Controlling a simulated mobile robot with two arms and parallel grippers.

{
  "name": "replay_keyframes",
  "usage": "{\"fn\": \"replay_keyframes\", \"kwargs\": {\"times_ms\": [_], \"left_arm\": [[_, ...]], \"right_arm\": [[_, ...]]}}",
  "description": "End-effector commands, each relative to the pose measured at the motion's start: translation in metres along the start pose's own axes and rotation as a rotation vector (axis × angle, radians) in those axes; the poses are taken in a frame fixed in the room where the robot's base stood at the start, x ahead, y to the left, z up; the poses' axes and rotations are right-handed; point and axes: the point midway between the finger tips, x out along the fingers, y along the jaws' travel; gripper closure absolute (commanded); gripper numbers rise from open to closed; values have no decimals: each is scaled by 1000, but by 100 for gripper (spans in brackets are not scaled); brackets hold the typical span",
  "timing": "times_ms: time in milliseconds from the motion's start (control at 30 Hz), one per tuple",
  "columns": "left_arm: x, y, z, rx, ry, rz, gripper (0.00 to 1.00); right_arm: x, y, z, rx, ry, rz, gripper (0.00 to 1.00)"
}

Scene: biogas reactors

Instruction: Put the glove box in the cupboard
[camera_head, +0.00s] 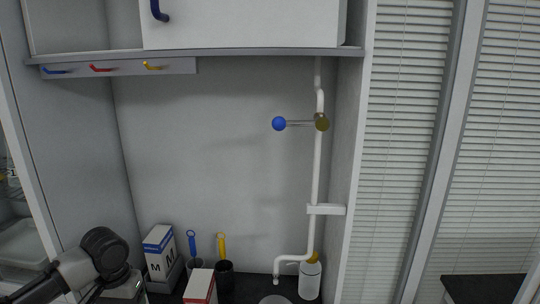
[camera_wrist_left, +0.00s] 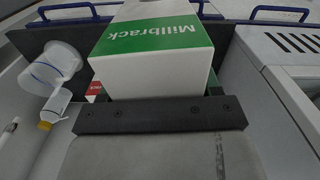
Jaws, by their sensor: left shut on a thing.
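In the left wrist view a white box with a green panel reading "Millbrack" (camera_wrist_left: 155,42) fills the middle, right at my left gripper (camera_wrist_left: 160,98). The gripper is shut on this box; its fingertips are mostly hidden. In the head view my left arm comes in at the lower left, and the gripper and the held box are not clearly seen there. The cupboard (camera_head: 195,52) hangs at the top. My right gripper is in neither view.
A blue-and-white box (camera_head: 159,254) and a red-and-white box (camera_head: 200,287) stand on the dark counter, near blue-handled and yellow-handled tools. Coloured hooks (camera_head: 100,69) hang under the cupboard. A white pipe (camera_head: 316,165) with a blue knob (camera_head: 279,124) runs down at right.

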Motion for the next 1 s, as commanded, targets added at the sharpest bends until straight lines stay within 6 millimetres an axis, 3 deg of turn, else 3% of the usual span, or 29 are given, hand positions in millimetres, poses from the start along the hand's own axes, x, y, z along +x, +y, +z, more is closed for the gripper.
{"fn": "replay_keyframes", "kwargs": {"times_ms": [367, 700, 833, 1000], "left_arm": [[28, 50, 42, 9, -4, -10, 93], [57, 110, 116, 11, -1, -5, 93], [60, 121, 138, 5, 2, 1, 93], [59, 125, 146, 2, 6, 1, 93]], "right_arm": [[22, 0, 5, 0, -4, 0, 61], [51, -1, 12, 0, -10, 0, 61], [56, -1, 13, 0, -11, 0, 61], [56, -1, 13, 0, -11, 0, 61]]}}
